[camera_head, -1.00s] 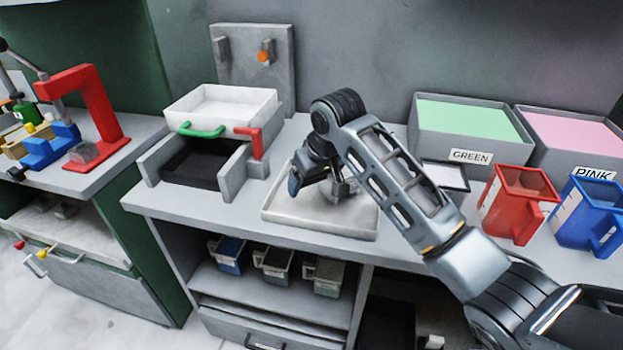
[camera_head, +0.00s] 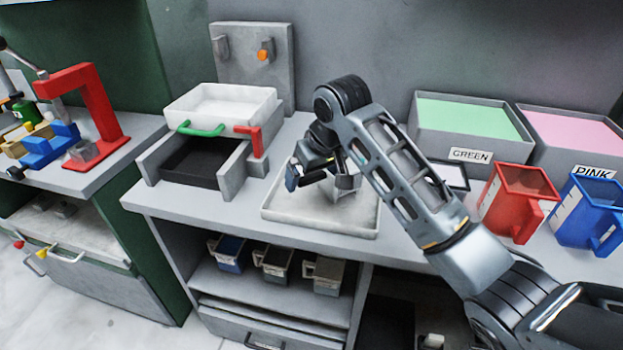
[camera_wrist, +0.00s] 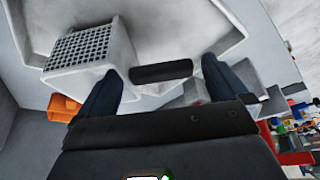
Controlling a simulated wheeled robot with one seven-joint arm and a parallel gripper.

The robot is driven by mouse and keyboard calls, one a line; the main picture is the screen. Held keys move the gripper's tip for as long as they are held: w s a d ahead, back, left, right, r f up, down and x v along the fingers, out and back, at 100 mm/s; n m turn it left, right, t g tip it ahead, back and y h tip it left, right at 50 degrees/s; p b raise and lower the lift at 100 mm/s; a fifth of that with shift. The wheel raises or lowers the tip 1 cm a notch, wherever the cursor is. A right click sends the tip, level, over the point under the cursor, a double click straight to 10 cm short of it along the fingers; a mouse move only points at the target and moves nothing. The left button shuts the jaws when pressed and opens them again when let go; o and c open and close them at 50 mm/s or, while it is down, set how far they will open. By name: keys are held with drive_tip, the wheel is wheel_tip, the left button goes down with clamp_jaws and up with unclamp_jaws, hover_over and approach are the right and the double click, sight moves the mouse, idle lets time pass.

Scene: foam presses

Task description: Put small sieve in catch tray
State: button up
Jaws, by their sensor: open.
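The small sieve (camera_wrist: 88,50) is a pale box with a perforated mesh face and a dark cylindrical handle. It is inside the white catch tray (camera_wrist: 180,30), apparently resting on its floor and tilted in the wrist view. In the head view the sieve (camera_head: 346,192) is partly hidden by my gripper, low over the catch tray (camera_head: 300,220). My gripper (camera_head: 318,180) is open. In the wrist view its two dark fingers (camera_wrist: 160,85) stand on either side of the handle (camera_wrist: 160,72), with gaps visible at both ends.
A press frame with a white box (camera_head: 220,105) and green handle stands left of the tray. Green (camera_head: 465,120) and pink (camera_head: 570,130) bins stand at the back right. A red jug (camera_head: 518,200) and a blue jug (camera_head: 588,215) stand at the right.

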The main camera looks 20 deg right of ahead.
drive_tip(key=v, duration=0.9)
drive_tip(key=shift+r, duration=0.3)
drive_tip(key=shift+s+d, duration=0.1)
